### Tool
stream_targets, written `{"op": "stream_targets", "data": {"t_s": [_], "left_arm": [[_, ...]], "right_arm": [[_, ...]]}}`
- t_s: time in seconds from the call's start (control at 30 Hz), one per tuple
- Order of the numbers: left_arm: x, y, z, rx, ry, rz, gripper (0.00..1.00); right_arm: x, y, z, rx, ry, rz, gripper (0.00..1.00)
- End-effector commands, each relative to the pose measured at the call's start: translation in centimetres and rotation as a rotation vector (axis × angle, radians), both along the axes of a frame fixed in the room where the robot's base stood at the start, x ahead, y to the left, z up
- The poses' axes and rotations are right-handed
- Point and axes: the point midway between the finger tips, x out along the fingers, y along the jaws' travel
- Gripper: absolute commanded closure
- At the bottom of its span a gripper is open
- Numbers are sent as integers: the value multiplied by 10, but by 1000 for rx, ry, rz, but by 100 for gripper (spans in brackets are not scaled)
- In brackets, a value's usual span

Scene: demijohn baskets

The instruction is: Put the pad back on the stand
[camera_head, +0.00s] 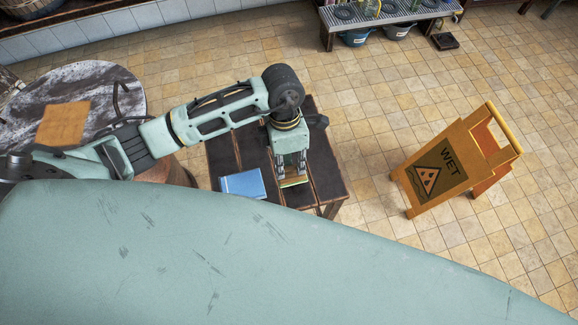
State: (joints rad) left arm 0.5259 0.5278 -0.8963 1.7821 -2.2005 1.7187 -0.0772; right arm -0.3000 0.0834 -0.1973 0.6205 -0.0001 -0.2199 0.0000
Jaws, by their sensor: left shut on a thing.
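My left gripper (291,173) points down over a dark wooden slatted stand (225,156). It is shut on a small flat pad (295,183), of which only a yellow-green edge shows below the fingers. The gripper hides most of the pad, and I cannot tell whether the pad touches the stand top or is just above it. A blue book-like block (243,184) lies on the stand, left of the gripper and apart from it. My right gripper is not in view.
A round marbled table (75,80) with an orange-brown sheet (63,123) is at left. An orange wet-floor sign (440,170) stands on the tiles at right. A low metal rack (390,14) with bowls is at the back. My pale green body covers the lower picture.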

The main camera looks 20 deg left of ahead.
Motion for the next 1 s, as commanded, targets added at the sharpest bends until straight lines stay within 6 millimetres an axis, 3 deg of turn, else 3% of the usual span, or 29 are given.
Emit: {"op": "stream_targets", "data": {"t_s": [0.17, 0.43, 0.8, 0.83, 1.0], "left_arm": [[8, 2, -8, -1, 2, 1, 100], [8, 3, -42, -1, 2, 1, 100], [8, 3, -49, 0, -1, -2, 100], [8, 3, -49, 1, -1, -2, 88], [8, 3, -47, 1, 0, -1, 73]], "right_arm": [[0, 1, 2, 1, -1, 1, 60], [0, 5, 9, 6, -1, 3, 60], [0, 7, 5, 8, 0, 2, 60], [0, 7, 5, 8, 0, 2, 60], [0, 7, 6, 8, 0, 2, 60]]}}
